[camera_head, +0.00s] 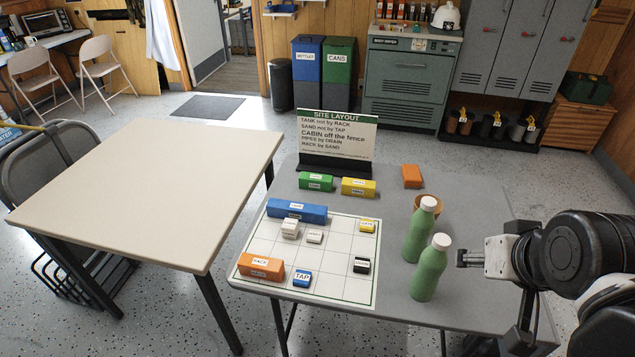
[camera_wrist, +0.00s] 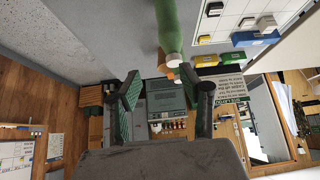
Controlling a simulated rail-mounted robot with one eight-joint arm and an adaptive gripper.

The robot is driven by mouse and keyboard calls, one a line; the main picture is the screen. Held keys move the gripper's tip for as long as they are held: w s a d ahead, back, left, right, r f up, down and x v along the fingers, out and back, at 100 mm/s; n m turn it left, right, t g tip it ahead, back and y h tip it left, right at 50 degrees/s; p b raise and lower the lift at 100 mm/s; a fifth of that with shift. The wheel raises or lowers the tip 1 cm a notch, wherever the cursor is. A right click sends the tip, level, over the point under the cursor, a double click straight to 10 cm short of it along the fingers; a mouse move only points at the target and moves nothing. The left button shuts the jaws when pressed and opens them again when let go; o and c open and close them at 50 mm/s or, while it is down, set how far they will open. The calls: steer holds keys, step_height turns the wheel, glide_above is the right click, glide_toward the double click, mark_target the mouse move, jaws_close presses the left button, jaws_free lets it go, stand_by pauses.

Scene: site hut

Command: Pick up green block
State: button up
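The green block (camera_head: 316,181) lies on the grey table (camera_head: 470,200) in front of the sign, left of a yellow block (camera_head: 358,187). It has a white label. In the wrist view, the green block (camera_wrist: 232,58) shows small near the upper right, next to the yellow block (camera_wrist: 206,60). My gripper (camera_head: 466,258) is at the right side of the table, just right of the bottles and well away from the green block. In the wrist view its fingers (camera_wrist: 166,95) are spread apart with nothing held between them.
Two green bottles (camera_head: 421,267) and a brown bowl-like item (camera_head: 428,206) stand between my gripper and the green block. A white grid board (camera_head: 330,275) holds several labelled blocks. The sign (camera_head: 336,136) stands behind the green block. An orange block (camera_head: 412,176) lies to the right.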

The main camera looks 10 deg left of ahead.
steer(key=shift+o, duration=0.2)
stand_by(0.3)
steer(key=o, duration=0.3)
